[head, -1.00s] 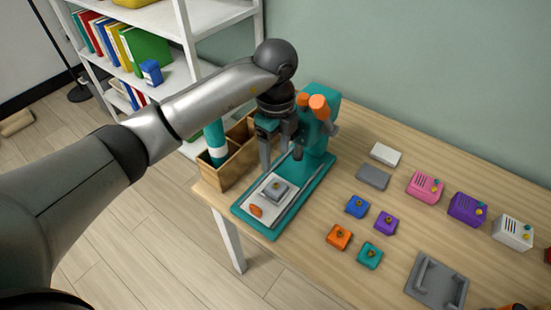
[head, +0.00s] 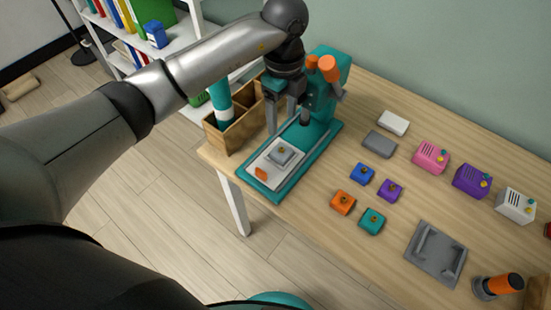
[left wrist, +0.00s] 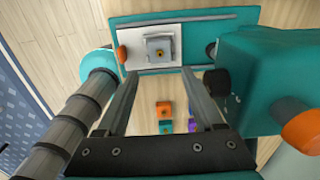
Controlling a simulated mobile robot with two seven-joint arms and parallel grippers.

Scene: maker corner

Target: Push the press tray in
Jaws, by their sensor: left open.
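The teal press (head: 325,90) stands at the left end of the wooden table, with orange knobs on top. Its pale press tray (head: 262,170) lies out on the front of the teal base, between rails, with an orange knob (head: 261,174) at its front end. A grey block (head: 281,154) with a brass piece sits on the tray. My left gripper (head: 281,122) is open and empty, above the base beside the press column. In the left wrist view the tray (left wrist: 140,45) shows beyond the open fingers (left wrist: 159,76). My right gripper is not in view.
A wooden box (head: 235,133) holding a teal cylinder (head: 221,102) stands left of the press. Small coloured blocks (head: 362,173) and larger boxes (head: 431,156) lie to the right. A grey fixture (head: 437,252) and an orange-black tool (head: 500,286) are near the front.

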